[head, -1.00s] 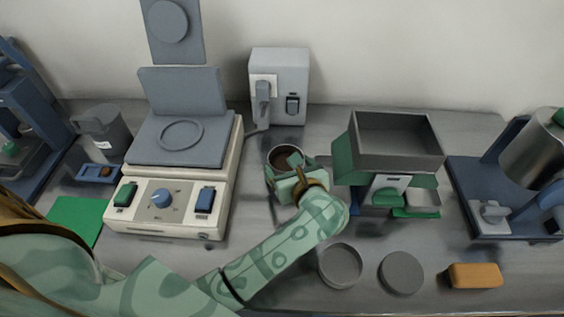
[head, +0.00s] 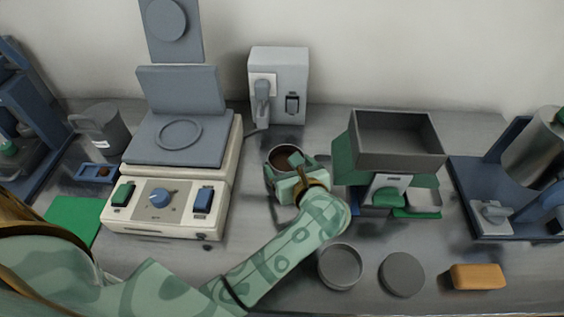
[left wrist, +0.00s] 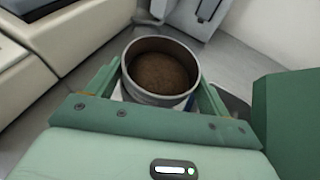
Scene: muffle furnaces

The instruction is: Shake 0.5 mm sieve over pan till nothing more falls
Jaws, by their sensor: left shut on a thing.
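My left gripper (head: 297,172) is shut on a round metal sieve (head: 277,163), with one finger on each side of it. The left wrist view shows the sieve (left wrist: 159,99) between the fingers, with brown grains (left wrist: 160,77) covering its floor. The sieve looks about level. Its underside and whatever lies directly below it are hidden. A shallow round grey pan (head: 340,284) stands at the front of the bench, apart from the gripper, and a flat grey disc (head: 402,274) lies to its right. My right gripper is not in view.
A cream heating unit (head: 160,228) with knobs stands left of the sieve. A grey box device (head: 279,75) is behind it. A green machine with a grey hopper (head: 399,160) stands close on the right. An orange block (head: 477,277) lies front right.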

